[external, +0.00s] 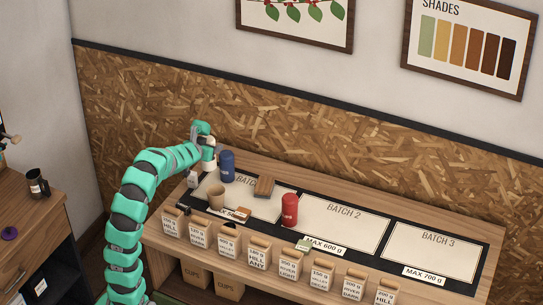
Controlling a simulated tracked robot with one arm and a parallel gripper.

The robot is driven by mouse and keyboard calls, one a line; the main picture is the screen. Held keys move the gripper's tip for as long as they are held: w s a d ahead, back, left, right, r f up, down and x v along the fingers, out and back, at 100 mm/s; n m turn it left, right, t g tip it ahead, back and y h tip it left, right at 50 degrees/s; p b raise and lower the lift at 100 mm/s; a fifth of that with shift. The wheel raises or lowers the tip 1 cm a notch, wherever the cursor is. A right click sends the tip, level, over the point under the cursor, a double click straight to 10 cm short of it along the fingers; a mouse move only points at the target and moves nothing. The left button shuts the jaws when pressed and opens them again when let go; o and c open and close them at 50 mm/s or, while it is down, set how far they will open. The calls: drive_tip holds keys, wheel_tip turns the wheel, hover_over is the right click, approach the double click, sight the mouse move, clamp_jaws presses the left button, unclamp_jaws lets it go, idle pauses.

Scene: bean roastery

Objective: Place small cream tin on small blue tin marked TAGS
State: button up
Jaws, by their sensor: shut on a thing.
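My gripper (209,156) is at the back left of the long wooden counter, pointing down. It is shut on a small cream tin (209,166), which shows just below the jaws, partly covered by them. A blue tin (227,167) with a darker lid stands upright just right of the cream tin, on or by the BATCH 1 panel. Its marking is too small to read. From this angle I cannot tell whether the cream tin is touching the counter or held above it.
A tan cup (216,197), a brown wooden block (264,187) and a red tin (290,210) stand on the counter. A small pale box (193,179) is left of my gripper. Several labelled bags (259,253) line the front edge. BATCH 3 panel (433,253) is clear.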

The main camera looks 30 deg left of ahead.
drive_tip(key=x, duration=0.5)
drive_tip(key=a+x, duration=0.1)
drive_tip(key=x, duration=1)
drive_tip(key=shift+w+a+r, duration=0.3)
drive_tip(key=shift+r, duration=0.15)
drive_tip(key=o, duration=1.1)
drive_tip(key=shift+o, duration=0.2)
drive_tip(key=shift+v, duration=6.05)
